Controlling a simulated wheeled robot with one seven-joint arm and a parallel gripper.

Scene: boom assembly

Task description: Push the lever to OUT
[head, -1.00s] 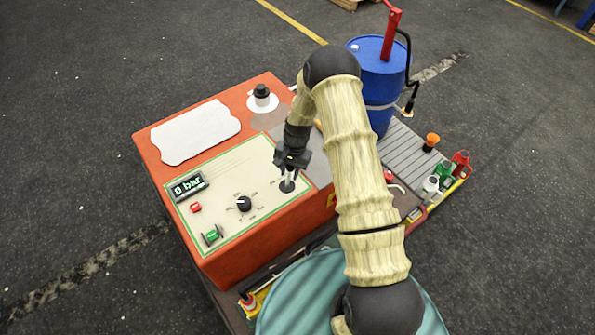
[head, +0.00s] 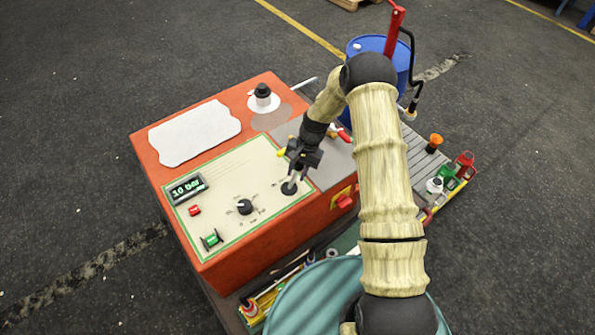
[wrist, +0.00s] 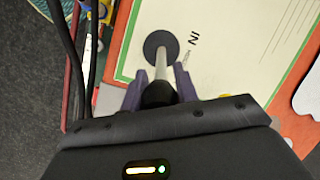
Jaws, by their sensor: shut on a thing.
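The lever stands on the cream panel (head: 222,200) of the orange box. Its round dark base (head: 289,188) is near the panel's right edge. In the wrist view, the lever's pale rod (wrist: 161,66) rises from the dark disc to a black knob (wrist: 158,95). My gripper (head: 297,174) is shut on the knob, with a purple finger on each side; it also shows in the wrist view (wrist: 159,88). In the head view the lever leans up and to the right. The label "IN" (wrist: 194,38) is printed beside the base. I cannot see an OUT label.
A display (head: 187,189) reads "10 bar". A black dial (head: 244,207), a red button (head: 194,210) and a green switch (head: 212,239) share the panel. A black knob (head: 262,92) stands behind. A blue drum (head: 372,45) is partly hidden behind my arm.

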